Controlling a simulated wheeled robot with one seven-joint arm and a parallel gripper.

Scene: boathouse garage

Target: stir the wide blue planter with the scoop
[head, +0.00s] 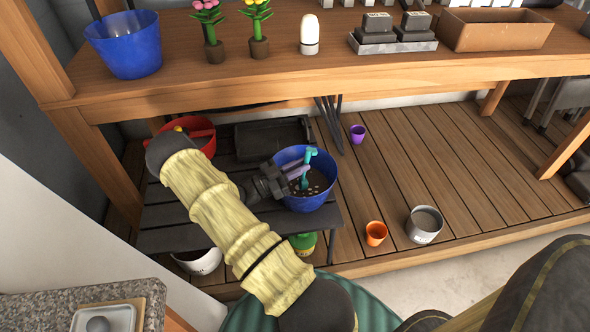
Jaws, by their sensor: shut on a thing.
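A wide blue planter (292,203) stands on the low dark slatted table, with brown soil and pale specks inside. A teal scoop (310,154) stands roughly upright in it, its lower end down at the contents. My gripper (299,172) reaches over the planter's left rim from the left and is shut on the scoop's handle. Whether the scoop's tip is sunk in the soil is hard to tell. Another blue pot (124,45) stands on the upper wooden bench at the left.
A red pot (201,134) and a black tray (262,140) share the low table (172,217). The wooden bench (230,82) overhangs behind. An orange cup (376,233), a grey bucket (424,224) and a purple cup (357,133) stand on the deck, otherwise largely clear at right.

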